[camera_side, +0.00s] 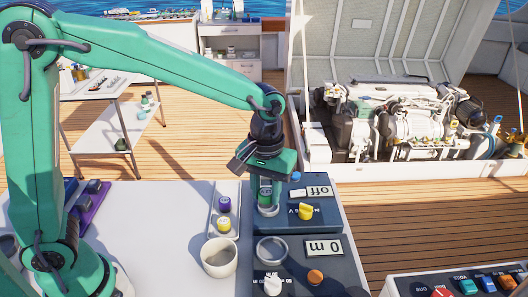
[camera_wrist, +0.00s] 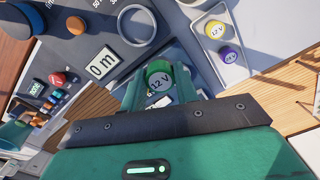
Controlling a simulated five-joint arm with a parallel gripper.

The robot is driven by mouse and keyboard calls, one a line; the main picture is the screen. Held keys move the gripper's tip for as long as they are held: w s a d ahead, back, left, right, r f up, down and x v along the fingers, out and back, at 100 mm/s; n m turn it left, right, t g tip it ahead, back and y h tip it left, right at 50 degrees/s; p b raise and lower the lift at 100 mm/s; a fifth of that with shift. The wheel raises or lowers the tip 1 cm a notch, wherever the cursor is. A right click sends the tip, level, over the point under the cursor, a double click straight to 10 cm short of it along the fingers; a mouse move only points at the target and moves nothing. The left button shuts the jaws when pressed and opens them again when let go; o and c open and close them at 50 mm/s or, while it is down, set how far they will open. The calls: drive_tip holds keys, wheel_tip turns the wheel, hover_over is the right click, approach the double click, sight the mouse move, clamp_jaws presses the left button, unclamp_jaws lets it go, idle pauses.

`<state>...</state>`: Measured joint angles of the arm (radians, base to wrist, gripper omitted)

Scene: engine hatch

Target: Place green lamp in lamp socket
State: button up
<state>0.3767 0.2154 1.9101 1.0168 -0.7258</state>
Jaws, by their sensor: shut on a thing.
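The green lamp (camera_wrist: 158,76), marked 12 V, is between the two green fingers of my gripper (camera_wrist: 158,90). My gripper is shut on it. In the side view the green lamp (camera_side: 265,196) hangs below my gripper (camera_side: 267,188), over the left part of the blue-grey panel with the "Off" display. A round dark fitting (camera_side: 267,211) shows just under the lamp; whether the lamp touches or enters it I cannot tell. An open metal ring (camera_side: 270,251) lies on the nearer panel, also seen in the wrist view (camera_wrist: 137,25), apart from the lamp.
A tray (camera_side: 212,232) beside the panels holds a purple lamp (camera_side: 225,204) and a yellow lamp (camera_side: 224,224). A white cup (camera_side: 219,258) stands in front of it. A yellow knob (camera_side: 306,211) and the "Off" display (camera_side: 318,191) are right of my gripper.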

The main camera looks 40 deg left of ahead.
drive_tip(key=shift+s+d+r, duration=0.2)
drive_tip(key=shift+s+d, duration=0.05)
drive_tip(key=shift+d, duration=0.3)
drive_tip(key=shift+s+d+r, duration=0.15)
drive_tip(key=shift+s+d, duration=0.1)
drive_tip(key=shift+d, duration=0.35)
drive_tip(key=shift+s+d+r, duration=0.2)
drive_tip(key=shift+s+d, duration=0.05)
drive_tip(key=shift+d, duration=0.3)
drive_tip(key=shift+a, duration=0.1)
drive_tip(key=w+a+f, duration=0.4)
drive_tip(key=w+a, duration=0.1)
drive_tip(key=w+a+f, duration=0.3)
drive_tip(key=shift+a, duration=0.2)
drive_tip(key=shift+f, duration=2)
drive_tip(key=shift+f, duration=0.1)
drive_tip(key=o, duration=1)
drive_tip(key=shift+c, duration=0.2)
